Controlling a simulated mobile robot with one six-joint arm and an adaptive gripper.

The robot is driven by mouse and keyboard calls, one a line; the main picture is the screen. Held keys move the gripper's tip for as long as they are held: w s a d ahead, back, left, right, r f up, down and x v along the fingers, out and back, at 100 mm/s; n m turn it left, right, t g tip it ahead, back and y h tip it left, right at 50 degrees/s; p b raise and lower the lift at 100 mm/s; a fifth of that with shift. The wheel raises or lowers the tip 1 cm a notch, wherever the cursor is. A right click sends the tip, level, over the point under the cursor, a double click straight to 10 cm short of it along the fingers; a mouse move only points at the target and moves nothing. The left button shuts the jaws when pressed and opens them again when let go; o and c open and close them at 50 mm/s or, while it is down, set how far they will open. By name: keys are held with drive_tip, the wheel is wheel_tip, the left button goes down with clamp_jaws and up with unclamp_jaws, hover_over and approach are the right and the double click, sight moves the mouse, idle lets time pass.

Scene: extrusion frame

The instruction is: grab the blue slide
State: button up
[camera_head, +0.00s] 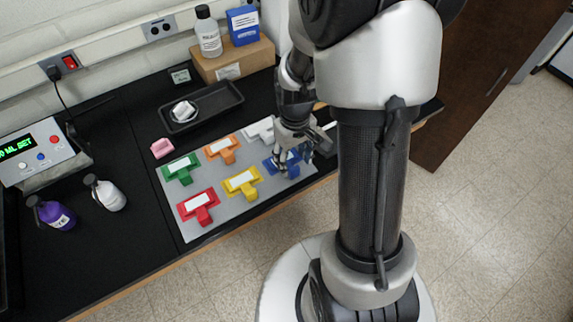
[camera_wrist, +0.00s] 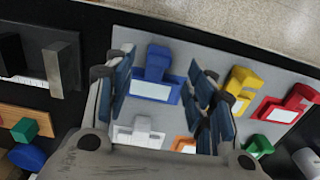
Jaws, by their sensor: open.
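The blue slide (camera_head: 283,163) lies on a grey panel (camera_head: 228,212) at its right end, partly hidden by my gripper in the head view. In the wrist view the blue slide (camera_wrist: 156,79) shows as a blue block with a white label, lying between my finger pairs. My gripper (camera_head: 298,150) is above the blue slide with its fingers apart. In the wrist view my gripper (camera_wrist: 160,95) is open and empty, with blue-padded fingers to the left and right of the slide. I cannot tell how far the fingertips are above the panel.
Yellow (camera_head: 242,181), red (camera_head: 198,205), green (camera_head: 181,168), orange (camera_head: 222,148) and white (camera_head: 261,130) slides lie on the same panel. A black tray (camera_head: 201,107) and a cardboard box (camera_head: 233,62) stand behind. Two bottles stand at the left. The bench's front edge is close by.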

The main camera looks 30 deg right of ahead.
sight(294, 168)
wheel_tip(294, 168, down, 5)
drive_tip(key=shift+s+d+f+b, duration=0.1)
drive_tip(key=shift+s+f+b, duration=0.1)
drive_tip(key=shift+b, duration=0.8)
drive_tip(key=shift+r, duration=0.1)
drive_tip(key=shift+c, duration=0.5)
drive_tip(key=c, duration=1)
drive_tip(key=shift+r, duration=0.1)
